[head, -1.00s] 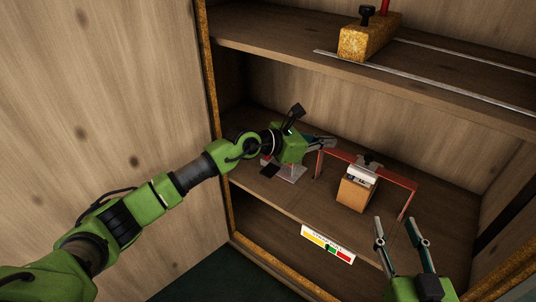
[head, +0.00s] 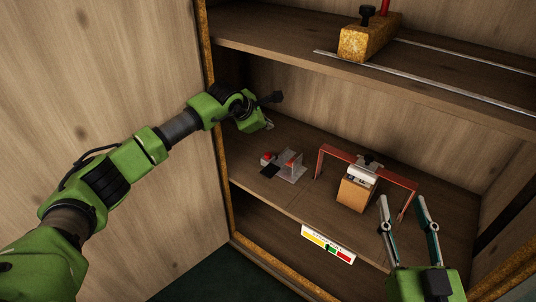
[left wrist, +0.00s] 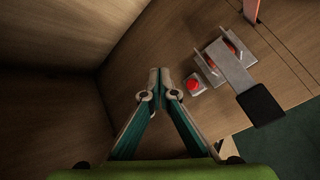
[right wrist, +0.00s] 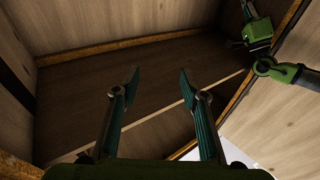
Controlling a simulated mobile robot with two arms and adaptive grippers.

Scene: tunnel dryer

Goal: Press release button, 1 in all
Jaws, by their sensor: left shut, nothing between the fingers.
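The release button is a red round button (head: 266,156) on a small grey base, on the middle shelf. It also shows in the left wrist view (left wrist: 193,84), right of my fingertips and not touched by them. My left gripper (left wrist: 159,76) is shut and empty, above the shelf and close to the button. In the head view my left gripper (head: 268,125) is behind the button, its fingers mostly hidden by its body. My right gripper (head: 403,199) is open and empty at the shelf's front right; its spread fingers show in the right wrist view (right wrist: 159,75).
Beside the button stands a metal bracket (head: 292,170) with a red part and a black-ended lever (left wrist: 260,103). A red arch (head: 338,152) spans an orange-brown block (head: 352,195) with a white-topped device. A coloured label (head: 328,245) is on the shelf edge. An upper shelf (head: 450,88) overhangs.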

